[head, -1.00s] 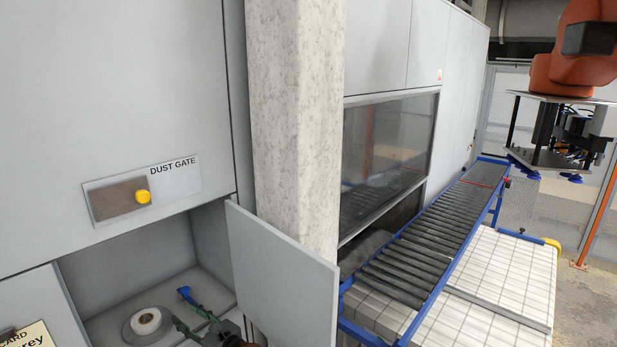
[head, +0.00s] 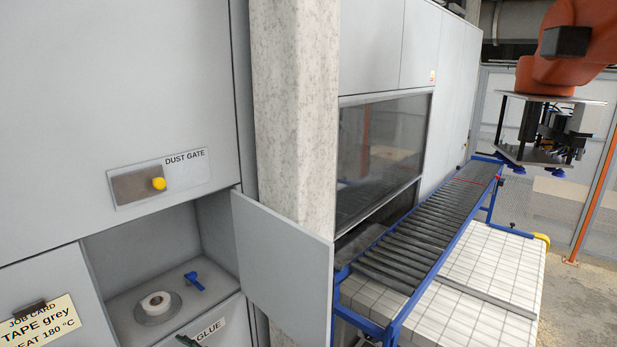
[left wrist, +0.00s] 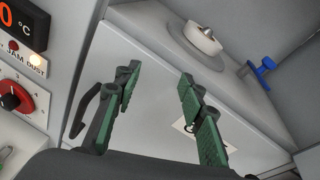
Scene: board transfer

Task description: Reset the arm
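My left gripper (left wrist: 158,88) shows in the left wrist view with its two green-padded fingers apart and nothing between them. It is outside the open compartment, in front of the panel below it. In the head view only a dark green tip of it shows at the bottom edge. A roll of pale tape (head: 157,303) lies on the compartment floor, with a small blue handle-like part (head: 194,280) to its right. Both also show in the left wrist view, the roll (left wrist: 203,39) and the blue part (left wrist: 262,68), beyond the fingers. My right gripper is not in view.
An open door panel (head: 284,265) stands out right of the compartment. A blue-framed roller conveyor (head: 433,235) runs along the right, below an orange robot arm (head: 578,50). A control panel with a red dial (left wrist: 17,101) is close at the left wrist view's left.

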